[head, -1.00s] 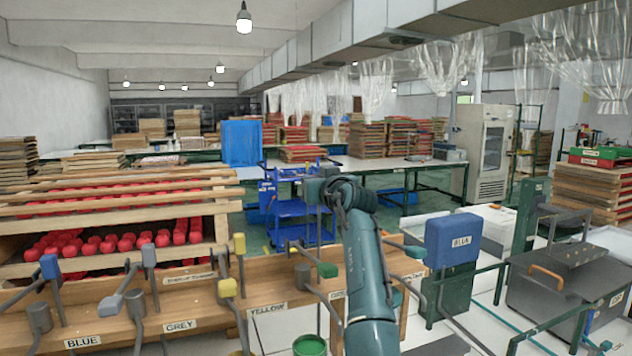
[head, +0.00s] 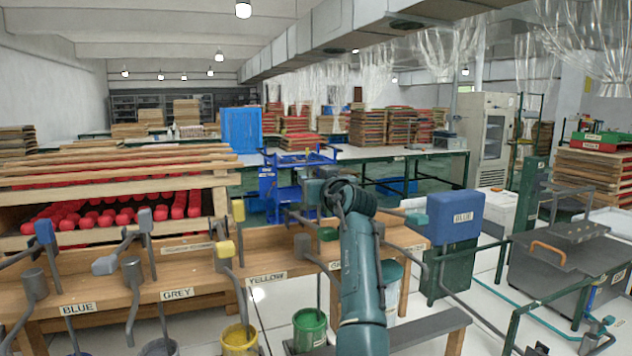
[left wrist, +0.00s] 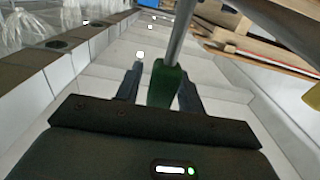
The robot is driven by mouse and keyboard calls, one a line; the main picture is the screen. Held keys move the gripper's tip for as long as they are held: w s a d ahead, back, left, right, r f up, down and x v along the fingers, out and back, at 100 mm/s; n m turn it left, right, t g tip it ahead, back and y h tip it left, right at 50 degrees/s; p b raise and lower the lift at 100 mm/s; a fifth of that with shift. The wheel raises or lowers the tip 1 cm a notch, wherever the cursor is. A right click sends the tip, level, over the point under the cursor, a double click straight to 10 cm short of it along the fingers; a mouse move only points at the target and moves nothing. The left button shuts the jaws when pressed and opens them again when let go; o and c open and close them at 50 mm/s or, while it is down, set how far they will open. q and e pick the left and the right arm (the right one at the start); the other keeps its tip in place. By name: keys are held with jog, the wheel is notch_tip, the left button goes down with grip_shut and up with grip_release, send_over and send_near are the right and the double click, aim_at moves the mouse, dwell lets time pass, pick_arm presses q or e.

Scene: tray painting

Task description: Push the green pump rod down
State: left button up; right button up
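The green pump handle (head: 327,233) sits at the end of a thin grey rod over the wooden bench. The teal arm in the middle of the head view is mine, and its dark wrist is above and close to this handle. In the left wrist view, a green handle (left wrist: 166,84) on a grey rod shows between the two dark fingers of my left gripper (left wrist: 162,82). The fingers are apart, with a visible gap on the left side of the handle. I cannot tell whether they touch it. My right gripper is out of view.
Yellow (head: 225,248) and blue (head: 45,232) pump handles stand along the bench to the left. A green bucket (head: 310,327) and a yellow bucket (head: 239,340) are below in front. A blue box (head: 455,217) on a green stand is to the right.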

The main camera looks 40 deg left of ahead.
pick_arm(q)
jog(key=shift+o, duration=0.4)
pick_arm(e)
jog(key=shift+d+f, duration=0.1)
pick_arm(q)
jog(key=shift+s+d+f, duration=0.1)
jog(key=shift+s+d, duration=0.05)
jog(key=shift+d, duration=0.3)
jog(key=b+v, duration=0.3)
jog(key=v, duration=0.9)
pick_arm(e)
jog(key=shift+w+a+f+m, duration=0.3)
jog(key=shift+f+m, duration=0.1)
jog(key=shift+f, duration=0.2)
pick_arm(q)
jog(key=shift+s, duration=0.1)
